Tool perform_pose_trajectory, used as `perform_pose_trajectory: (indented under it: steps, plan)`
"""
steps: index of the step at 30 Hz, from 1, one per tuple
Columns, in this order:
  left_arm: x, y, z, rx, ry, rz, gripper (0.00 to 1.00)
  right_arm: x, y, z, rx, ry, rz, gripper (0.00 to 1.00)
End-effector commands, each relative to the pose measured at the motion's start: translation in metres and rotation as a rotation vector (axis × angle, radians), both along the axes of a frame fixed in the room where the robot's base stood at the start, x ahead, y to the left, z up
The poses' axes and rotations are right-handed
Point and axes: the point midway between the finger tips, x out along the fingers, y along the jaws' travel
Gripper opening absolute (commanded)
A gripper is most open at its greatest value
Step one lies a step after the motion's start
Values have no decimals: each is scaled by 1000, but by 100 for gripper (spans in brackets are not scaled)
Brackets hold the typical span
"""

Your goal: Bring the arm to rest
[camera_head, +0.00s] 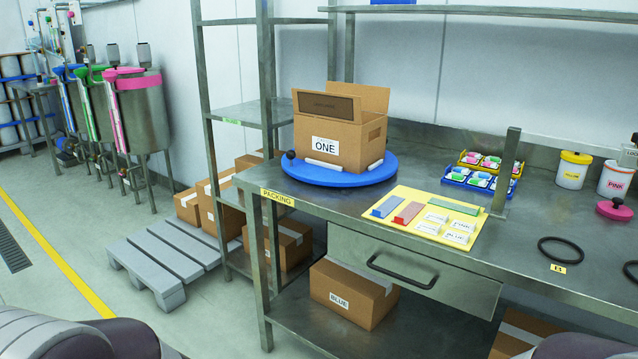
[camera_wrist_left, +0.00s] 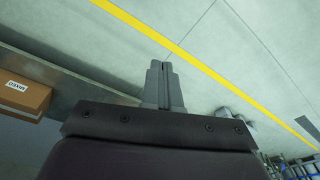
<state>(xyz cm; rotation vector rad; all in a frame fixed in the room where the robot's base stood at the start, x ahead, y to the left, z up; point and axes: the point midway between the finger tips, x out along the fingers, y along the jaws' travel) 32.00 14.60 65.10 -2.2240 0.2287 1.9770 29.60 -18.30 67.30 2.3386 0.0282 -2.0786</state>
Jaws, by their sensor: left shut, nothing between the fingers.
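My left gripper (camera_wrist_left: 163,68) shows in the left wrist view with its two fingers closed together and nothing between them. It hangs over bare grey floor, clear of the bench. In the head view only dark grey parts of my arms show along the bottom edge, and neither gripper is visible there. An open cardboard box labelled ONE (camera_head: 338,140) stands on a blue turntable (camera_head: 345,177) on the steel packing bench (camera_head: 330,205).
A yellow mat (camera_head: 467,240) with coloured strips and labels lies on the bench. A closed drawer (camera_head: 410,268) is below it. A box marked BLUE (camera_head: 350,293) sits on the lower shelf. A grey pallet (camera_head: 165,262) lies left of the bench. Floor around the yellow line (camera_head: 50,250) is clear.

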Motion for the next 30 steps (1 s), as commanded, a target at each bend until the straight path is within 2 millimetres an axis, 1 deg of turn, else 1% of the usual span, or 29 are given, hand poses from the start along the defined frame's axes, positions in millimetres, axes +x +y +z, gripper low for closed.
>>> perform_pose_trajectory:
  steps: [1, 2, 3, 4, 5, 6, 8, 9, 11, 12, 14, 15, 17, 18, 21, 24, 25, 30]
  plan:
    - [-20, 13, 7, -6, 40, 90, 0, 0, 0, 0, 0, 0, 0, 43]
    - [-31, 22, 13, -11, 48, 141, 0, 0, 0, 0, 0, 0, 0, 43]
    - [-26, 38, 26, -22, -8, 211, 0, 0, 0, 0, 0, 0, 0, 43]
    - [-25, 40, 46, -20, -4, 220, 0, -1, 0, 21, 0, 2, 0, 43]
    - [-25, 38, 65, -20, 1, 209, 0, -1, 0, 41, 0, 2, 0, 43]
    - [-25, 38, 80, -19, 3, 206, 0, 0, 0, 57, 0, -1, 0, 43]
    - [-25, 37, 102, -19, 2, 203, 0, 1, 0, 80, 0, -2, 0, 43]
    - [-25, 37, 118, -19, 2, 202, 0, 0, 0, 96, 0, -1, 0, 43]
    - [-25, 37, 143, -18, 2, 201, 0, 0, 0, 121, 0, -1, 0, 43]
    - [-25, 37, 161, -19, 1, 201, 0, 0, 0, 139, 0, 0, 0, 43]
    - [-24, 37, 192, -18, 1, 200, 0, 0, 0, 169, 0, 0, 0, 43]
    - [-24, 37, 214, -18, 1, 199, 0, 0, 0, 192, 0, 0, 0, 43]
    - [-24, 37, 250, -18, 1, 199, 0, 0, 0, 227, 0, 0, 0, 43]
    - [-24, 37, 272, -18, 1, 198, 0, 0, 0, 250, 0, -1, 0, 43]
    - [-24, 37, 316, -18, 1, 198, 0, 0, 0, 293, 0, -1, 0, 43]
    - [-24, 37, 337, -18, 1, 198, 0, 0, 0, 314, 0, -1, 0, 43]
    - [-24, 37, 339, -18, 1, 197, 0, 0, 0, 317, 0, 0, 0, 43]
    - [-24, 37, 341, -18, 1, 197, 0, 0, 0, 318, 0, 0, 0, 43]
